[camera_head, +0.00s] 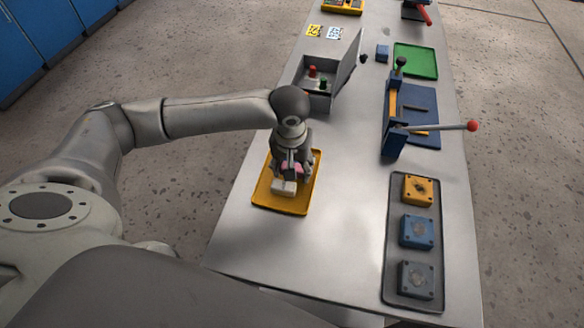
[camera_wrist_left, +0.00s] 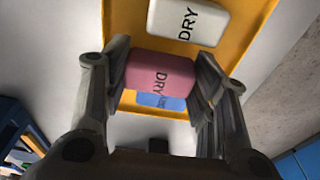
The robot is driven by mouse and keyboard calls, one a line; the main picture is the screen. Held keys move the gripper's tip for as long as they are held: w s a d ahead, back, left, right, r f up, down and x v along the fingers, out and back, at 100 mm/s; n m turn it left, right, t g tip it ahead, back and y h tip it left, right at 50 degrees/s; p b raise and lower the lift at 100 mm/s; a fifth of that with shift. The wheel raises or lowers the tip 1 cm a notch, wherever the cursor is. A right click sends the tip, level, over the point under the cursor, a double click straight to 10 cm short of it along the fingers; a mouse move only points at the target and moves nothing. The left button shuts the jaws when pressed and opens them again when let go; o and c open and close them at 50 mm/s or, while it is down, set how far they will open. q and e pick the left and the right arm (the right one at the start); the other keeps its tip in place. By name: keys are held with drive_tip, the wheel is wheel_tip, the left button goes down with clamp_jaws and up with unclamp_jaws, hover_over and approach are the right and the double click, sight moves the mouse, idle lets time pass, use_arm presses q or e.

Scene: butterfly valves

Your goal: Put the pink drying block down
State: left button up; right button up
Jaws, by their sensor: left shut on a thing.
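The pink drying block (camera_wrist_left: 160,72), marked DRY, is between the fingers of my left gripper (camera_wrist_left: 163,85), which is shut on it. In the head view my left gripper (camera_head: 291,165) is over the yellow tray (camera_head: 290,207), and only a little pink shows between its fingers. A white block (camera_wrist_left: 188,20) marked DRY lies in the tray beside the pink one; it also shows in the head view (camera_head: 284,188). A blue block (camera_wrist_left: 160,101) is partly hidden behind the pink block in the wrist view. I cannot tell whether the pink block touches the tray. My right gripper is not in view.
A dark tray with yellow (camera_head: 419,189), blue (camera_head: 417,231) and grey (camera_head: 416,279) square blocks lies at the right. Behind stand a blue fixture with a red-tipped lever (camera_head: 440,127), an open grey box (camera_head: 318,84) and a green tray (camera_head: 415,61). The table's middle is clear.

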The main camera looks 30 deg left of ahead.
use_arm(q)
drive_tip(key=shift+a+f, duration=0.1)
drive_tip(key=shift+f, duration=0.7)
drive_tip(key=o, duration=0.9)
drive_tip(key=shift+r, duration=0.45)
drive_tip(key=r, duration=0.3)
drive_tip(key=s+r, duration=0.1)
drive_tip(key=r, duration=0.7)
drive_tip(key=shift+s+d+r, duration=0.1)
drive_tip(key=shift+s+d, duration=0.1)
drive_tip(key=shift+s, duration=0.05)
